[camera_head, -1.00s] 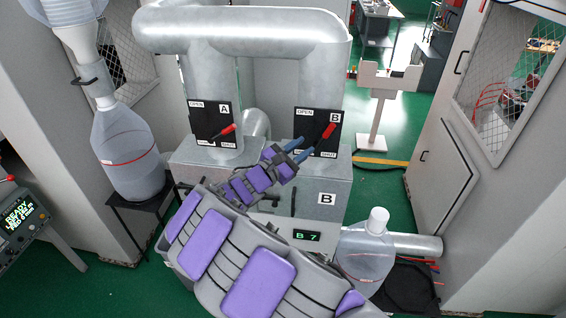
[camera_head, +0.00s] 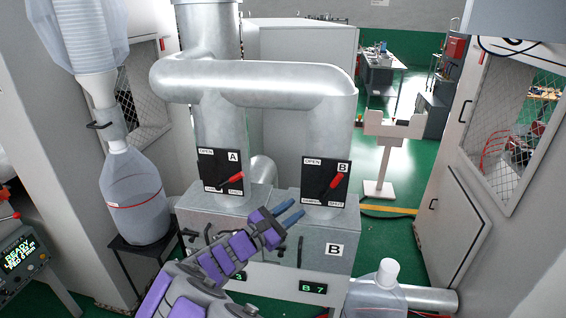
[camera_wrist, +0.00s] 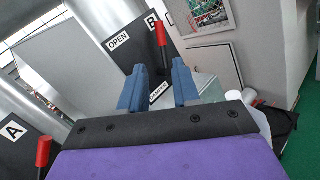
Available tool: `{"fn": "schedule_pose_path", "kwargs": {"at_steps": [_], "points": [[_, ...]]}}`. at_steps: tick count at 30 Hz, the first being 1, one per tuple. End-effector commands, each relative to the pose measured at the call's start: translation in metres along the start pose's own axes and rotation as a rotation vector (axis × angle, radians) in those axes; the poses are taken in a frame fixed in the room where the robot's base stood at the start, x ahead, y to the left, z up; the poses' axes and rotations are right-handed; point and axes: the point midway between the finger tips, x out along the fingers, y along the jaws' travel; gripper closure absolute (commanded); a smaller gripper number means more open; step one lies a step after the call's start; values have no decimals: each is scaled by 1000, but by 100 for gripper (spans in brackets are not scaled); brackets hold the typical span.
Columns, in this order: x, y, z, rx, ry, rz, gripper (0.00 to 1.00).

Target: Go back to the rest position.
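My gripper (camera_head: 293,213) is in front of the metal boxes, between valve panel A (camera_head: 221,170) and valve panel B (camera_head: 325,182), slightly below them. Its two blue fingers are apart with nothing between them; the wrist view shows the gap too (camera_wrist: 158,88). The red handle on panel B (camera_head: 337,178) tilts up to the right and is clear of the fingers in the head view. The red handle on panel A (camera_head: 233,178) also slants up to the right, at a flatter angle. My purple and grey arm reaches up from the bottom.
A large bottle (camera_head: 135,195) stands on a black stand at left. Another bottle (camera_head: 378,295) is at lower right by a pipe. A control box (camera_head: 22,255) reads READY at far left. A pale stand (camera_head: 383,160) is behind, on open green floor.

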Motion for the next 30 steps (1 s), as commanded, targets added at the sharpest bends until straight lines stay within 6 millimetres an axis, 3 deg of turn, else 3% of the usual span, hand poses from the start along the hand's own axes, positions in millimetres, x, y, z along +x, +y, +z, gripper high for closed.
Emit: {"fn": "schedule_pose_path", "kwargs": {"at_steps": [2,5,9,14,17,21,27,30], "points": [[8,-11,5,17,-3,-35,69],[28,-43,18,70,-5,-139,69],[57,-119,44,201,-2,-371,69],[64,-211,60,367,17,-646,69],[54,-263,62,473,34,-813,69],[25,-324,56,625,69,-1035,69],[-35,-388,35,835,144,-1335,69],[-70,-408,22,935,191,-1474,69]]}}
